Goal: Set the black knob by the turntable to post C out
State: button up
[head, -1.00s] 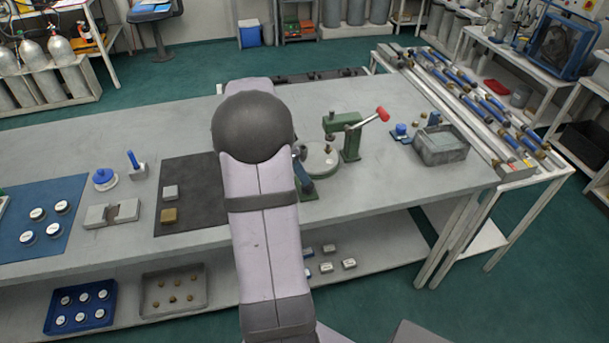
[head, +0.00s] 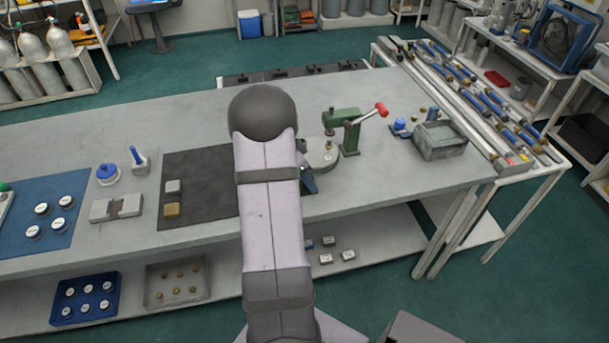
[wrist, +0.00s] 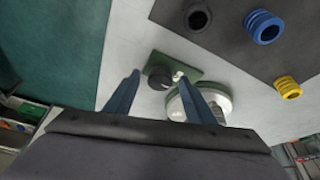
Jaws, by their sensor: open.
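In the wrist view the black knob (wrist: 160,78) sits on a green plate (wrist: 183,67) on the pale bench. My gripper (wrist: 158,79) is open, with its two blue fingers on either side of the knob in the picture. I cannot tell whether they touch it or how far above it they are. The grey round turntable (wrist: 176,108) is beside the plate, partly behind the right finger. It also shows in the head view (head: 322,155), beside a green press with a red-tipped lever (head: 350,135). My arm hides the knob there. I can read no post letters.
In the wrist view a dark surface holds a black ring (wrist: 197,16), a blue ribbed piece (wrist: 264,27) and a yellow one (wrist: 288,88). In the head view a dark mat (head: 205,160) lies left of my arm and a grey bin (head: 440,142) stands to the right.

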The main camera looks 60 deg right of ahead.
jog(key=shift+d+f, duration=0.1)
jog(key=shift+c, duration=0.5)
jog(key=c, duration=1)
jog(key=shift+o, duration=0.4)
jog(key=o, duration=1)
jog(key=shift+b+v, duration=1.15)
jog(key=shift+v, duration=2.55)
